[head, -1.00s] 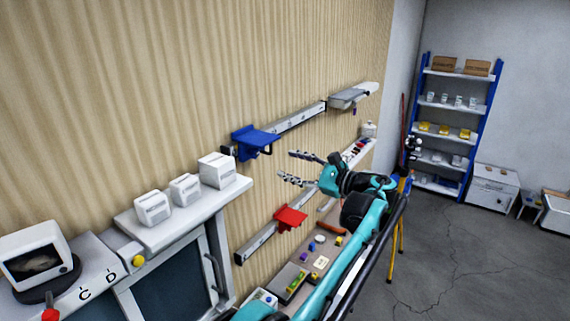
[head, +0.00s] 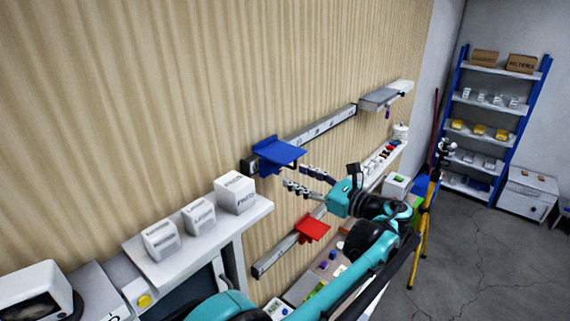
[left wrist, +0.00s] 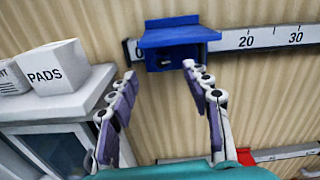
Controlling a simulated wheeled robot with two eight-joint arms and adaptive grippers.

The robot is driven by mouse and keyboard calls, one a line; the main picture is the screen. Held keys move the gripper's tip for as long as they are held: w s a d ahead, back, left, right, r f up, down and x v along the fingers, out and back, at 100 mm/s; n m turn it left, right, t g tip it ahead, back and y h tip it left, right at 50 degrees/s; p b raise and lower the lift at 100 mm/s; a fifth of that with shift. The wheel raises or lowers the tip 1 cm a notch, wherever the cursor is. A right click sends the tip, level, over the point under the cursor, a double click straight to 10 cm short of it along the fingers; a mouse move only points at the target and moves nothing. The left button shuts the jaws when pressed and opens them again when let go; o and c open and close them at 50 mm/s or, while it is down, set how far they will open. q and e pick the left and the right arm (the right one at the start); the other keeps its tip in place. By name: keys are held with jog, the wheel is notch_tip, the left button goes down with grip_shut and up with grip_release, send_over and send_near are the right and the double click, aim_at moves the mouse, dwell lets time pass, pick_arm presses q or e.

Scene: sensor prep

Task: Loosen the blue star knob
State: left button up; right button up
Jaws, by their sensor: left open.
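A blue bracket (head: 279,152) is mounted on the upper wall rail, near the rail's left end. It also shows at the top of the left wrist view (left wrist: 178,38), with a dark recess under its shelf. I cannot clearly make out the blue star knob in either view. My left gripper (head: 296,178) is open and empty, just below and to the right of the bracket in the head view. In the left wrist view its fingers (left wrist: 159,72) are spread, with the tips just below the bracket's underside. My right gripper is not in view.
The upper rail (head: 322,127) runs right to a grey shelf (head: 385,97). A red bracket (head: 312,229) sits on a lower rail beneath my left gripper. A white counter (head: 190,248) with white boxes is at left. A yellow tripod (head: 426,215) stands right of my arm.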

aim_at(279, 169)
pick_arm(q)
jog(key=a, duration=0.1)
jog(key=w+a, duration=0.1)
jog(key=shift+a+r+p, duration=0.25)
jog(key=shift+a+p, duration=0.05)
jog(key=shift+p, duration=0.05)
jog(key=w+a, duration=0.1)
jog(key=w+a+f, duration=0.1)
jog(key=w, duration=0.1)
jog(key=shift+w, duration=0.15)
jog(key=shift+s+d+r, duration=0.1)
jog(key=shift+s+r, duration=0.2)
jog(key=shift+s, duration=0.35)
jog(key=shift+w+f, duration=0.1)
jog(key=shift+w, duration=0.1)
grip_shut()
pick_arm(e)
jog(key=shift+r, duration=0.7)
